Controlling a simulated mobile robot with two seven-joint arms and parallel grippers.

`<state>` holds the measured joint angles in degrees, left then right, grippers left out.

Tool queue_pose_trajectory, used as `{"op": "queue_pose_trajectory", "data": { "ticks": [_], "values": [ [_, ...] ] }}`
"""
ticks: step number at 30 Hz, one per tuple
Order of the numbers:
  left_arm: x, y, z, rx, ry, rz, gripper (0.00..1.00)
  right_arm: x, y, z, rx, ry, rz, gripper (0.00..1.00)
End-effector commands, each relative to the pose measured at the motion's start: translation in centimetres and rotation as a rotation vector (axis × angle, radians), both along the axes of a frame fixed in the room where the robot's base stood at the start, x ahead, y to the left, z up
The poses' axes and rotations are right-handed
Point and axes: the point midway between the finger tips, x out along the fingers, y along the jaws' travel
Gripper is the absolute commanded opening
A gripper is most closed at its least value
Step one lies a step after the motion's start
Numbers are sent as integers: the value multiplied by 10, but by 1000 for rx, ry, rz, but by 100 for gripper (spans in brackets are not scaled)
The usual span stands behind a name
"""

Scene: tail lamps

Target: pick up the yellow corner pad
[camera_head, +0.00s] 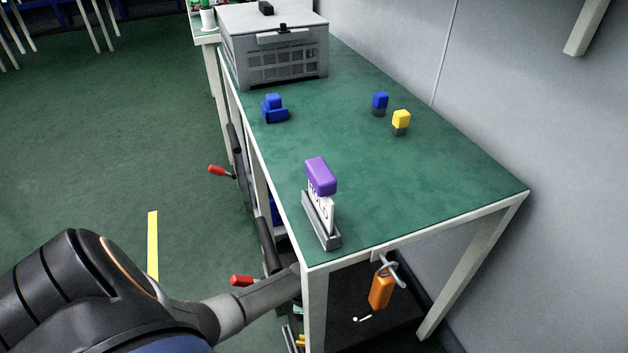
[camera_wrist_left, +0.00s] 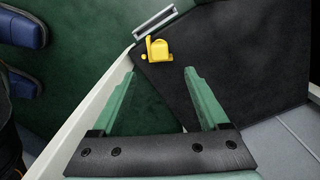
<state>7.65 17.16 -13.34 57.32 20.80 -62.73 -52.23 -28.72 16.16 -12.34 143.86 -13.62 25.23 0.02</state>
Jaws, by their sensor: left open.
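The yellow corner pad (camera_wrist_left: 158,50) shows in the left wrist view, lying on a black surface near a pale frame edge. It has a raised, rounded part and a small knob at its left. My left gripper (camera_wrist_left: 160,73) is open and empty, its green fingers spread on either side of the view below the pad. The pad lies beyond the fingertips, roughly in line with the gap between them. In the head view my left arm reaches in under the table's near corner, and its fingers are hidden there. My right gripper is not in view.
The green-topped table (camera_head: 440,180) carries a grey crate (camera_head: 275,60), a purple-topped block (camera_head: 321,177) in a metal holder, and small blue and yellow-topped pieces (camera_head: 401,118). An orange-handled tool (camera_head: 381,288) hangs at its near edge. A metal bar (camera_wrist_left: 155,20) lies beside the pad.

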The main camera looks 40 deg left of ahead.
Motion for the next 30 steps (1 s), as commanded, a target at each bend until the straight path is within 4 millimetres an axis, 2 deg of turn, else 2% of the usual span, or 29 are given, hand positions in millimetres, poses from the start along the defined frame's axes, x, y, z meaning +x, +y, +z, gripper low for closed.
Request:
{"op": "queue_pose_trajectory", "data": {
  "ticks": [9, 19, 27, 30],
  "values": [
    [-1, 0, -50, 0, 1, 3, 78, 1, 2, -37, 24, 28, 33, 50],
    [-1, 0, -72, 1, 1, 2, 78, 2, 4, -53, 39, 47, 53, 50],
    [0, -1, -113, -1, -1, 2, 78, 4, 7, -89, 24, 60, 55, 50],
    [0, -1, -122, -1, -1, 1, 78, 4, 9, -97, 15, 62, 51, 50]
  ]
}}
